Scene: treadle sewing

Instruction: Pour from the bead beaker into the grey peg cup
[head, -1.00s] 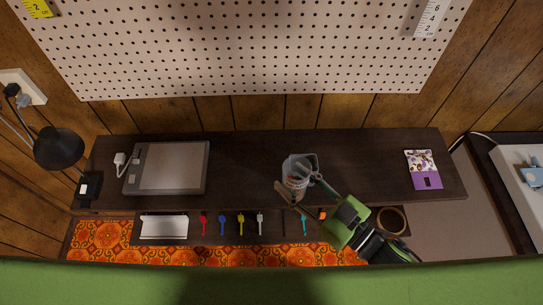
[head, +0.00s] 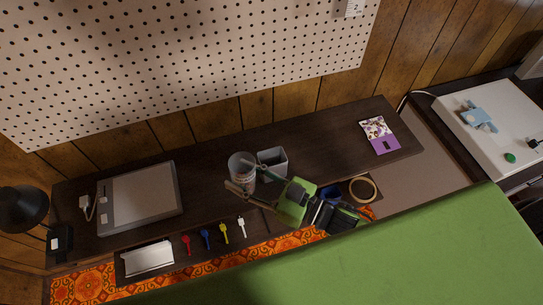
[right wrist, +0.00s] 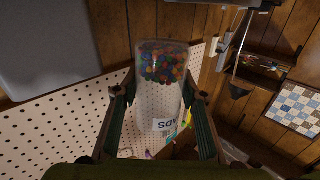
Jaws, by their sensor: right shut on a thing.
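The bead beaker (head: 241,168) is a clear cup above the dark desk. My right gripper (head: 254,191) is shut on its side. In the right wrist view the beaker (right wrist: 163,100) sits between the two fingers, with many-coloured beads (right wrist: 162,64) gathered at one end and a printed label, upside down in the picture. The beads appear to be inside the beaker. The grey peg cup (head: 272,162) is a squarish open cup just right of the beaker in the head view. I cannot tell whether they touch. My left gripper is not in view.
A grey tablet (head: 140,197) lies on the desk's left part, a black lamp (head: 22,208) beyond it. Several coloured tools (head: 206,239) and a tape ring (head: 363,189) lie along the front. A purple patterned packet (head: 380,136) lies right. A green surface (head: 400,250) fills the foreground.

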